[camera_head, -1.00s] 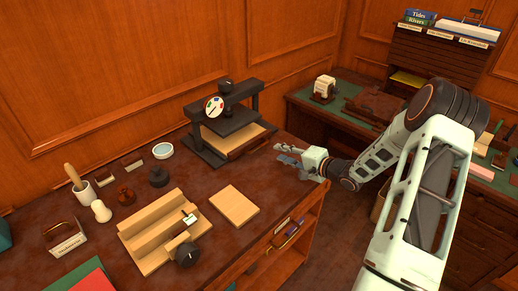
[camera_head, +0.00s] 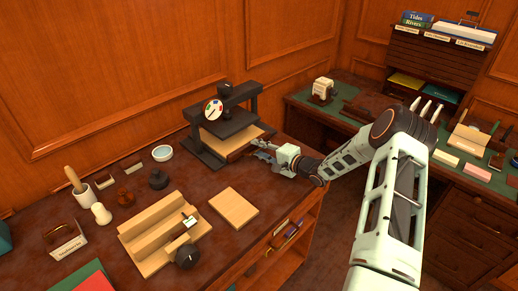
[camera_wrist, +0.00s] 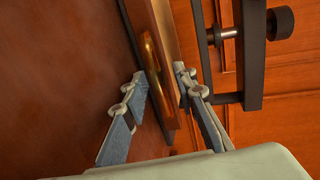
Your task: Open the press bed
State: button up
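The dark press (camera_head: 203,150) stands at the back of the desk, with a round coloured dial on its front. Its wooden press bed (camera_head: 215,147) sits low under the platen. In the wrist view, the bed's front board (camera_wrist: 165,25) carries a long brass handle (camera_wrist: 150,60). My gripper (camera_head: 262,149) is at the right front of the bed. In the wrist view, my gripper (camera_wrist: 162,88) is open, with one finger on each side of the front board and handle. I cannot tell whether either finger touches them. The handle is not clear in the head view.
A wooden board (camera_head: 234,208) lies flat on the desk in front of the press. Open shelves (camera_head: 290,235) are under the desk's right edge. A second green-topped desk (camera_head: 350,118) stands behind.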

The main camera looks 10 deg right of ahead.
grip_shut()
dwell(0.5)
jog(key=f+v, duration=0.1)
jog(key=v, duration=0.6)
jog(key=f+p+v, duration=0.1)
jog(key=f+v, duration=0.1)
jog(key=v, duration=0.5)
jog(key=f+p+v, duration=0.1)
jog(key=v, duration=0.7)
jog(key=shift+s+d+f, duration=0.25)
jog(key=shift+s+f, duration=0.05)
jog(key=shift+s, duration=0.05)
grip_release()
jog(key=v, duration=1.2)
